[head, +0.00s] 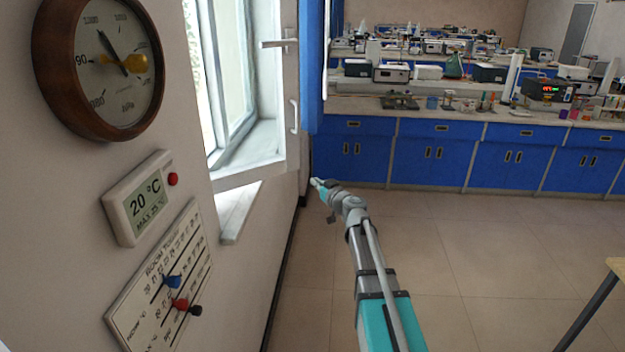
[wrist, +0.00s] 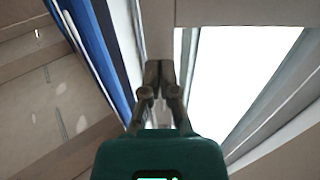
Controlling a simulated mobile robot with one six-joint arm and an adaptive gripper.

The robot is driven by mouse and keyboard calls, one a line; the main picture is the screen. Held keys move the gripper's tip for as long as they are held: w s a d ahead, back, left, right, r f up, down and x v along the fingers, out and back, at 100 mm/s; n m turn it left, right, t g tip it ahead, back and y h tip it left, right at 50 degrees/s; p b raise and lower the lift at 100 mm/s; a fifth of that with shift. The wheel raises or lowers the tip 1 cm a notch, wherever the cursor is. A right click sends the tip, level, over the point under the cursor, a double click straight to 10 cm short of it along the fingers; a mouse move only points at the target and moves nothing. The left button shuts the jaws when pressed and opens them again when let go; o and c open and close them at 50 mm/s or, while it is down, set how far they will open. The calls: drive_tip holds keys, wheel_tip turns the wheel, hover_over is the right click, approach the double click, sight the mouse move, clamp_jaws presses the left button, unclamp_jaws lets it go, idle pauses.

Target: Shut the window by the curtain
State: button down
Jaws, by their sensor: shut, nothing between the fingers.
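The window (head: 291,80) in the left wall has a white frame, with a lever handle (head: 280,43) and a small pull (head: 295,117) on its sash. The sash looks swung out from the wall, standing open. The blue curtain (head: 311,70) hangs right beside it. My gripper (head: 318,184) is shut and empty, below and right of the sash's lower corner in the head view. In the wrist view my gripper (wrist: 160,66) points at the white frame (wrist: 215,12), between the curtain (wrist: 95,55) and the bright pane (wrist: 235,70). I cannot tell whether it touches the frame.
A round dial (head: 100,60), a thermometer display (head: 142,200) and a slider panel (head: 165,275) are on the near wall. A windowsill (head: 238,212) juts out below the window. Blue lab benches (head: 430,155) stand behind. The tiled floor between is clear.

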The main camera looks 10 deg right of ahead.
sight(292, 164)
drive_tip(key=x, duration=1.3)
drive_tip(key=shift+w+a, duration=0.1)
